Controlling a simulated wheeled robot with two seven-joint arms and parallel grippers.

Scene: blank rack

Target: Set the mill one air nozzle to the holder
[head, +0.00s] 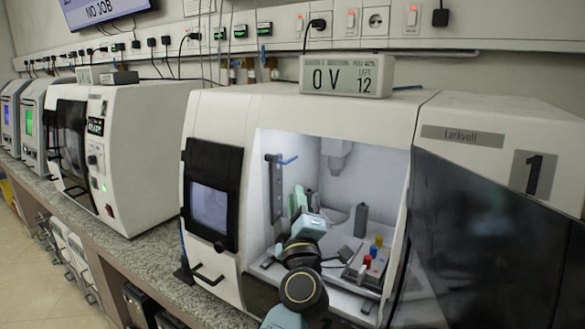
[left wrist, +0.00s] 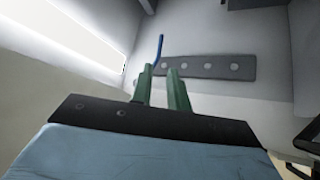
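Mill one (head: 477,135), with a "1" on its side, has its chamber open. Inside at the left, the thin blue air nozzle (head: 289,160) sticks out from an upright dark bar (head: 275,190). In the left wrist view the nozzle (left wrist: 158,48) points away from the bar's (left wrist: 210,69) end, and the bar has a row of round spots. My left gripper (head: 302,198) is inside the chamber, below the nozzle. Its green fingers (left wrist: 161,78) are apart with a narrow gap, near the nozzle's base; I see nothing clamped. The right gripper is not in view.
A tray (head: 366,272) with red, blue and yellow pieces lies at the chamber's right. A grey cylinder (head: 361,220) stands behind it, and the spindle (head: 337,150) hangs above. The opening's left edge and control panel (head: 211,195) are close to my arm.

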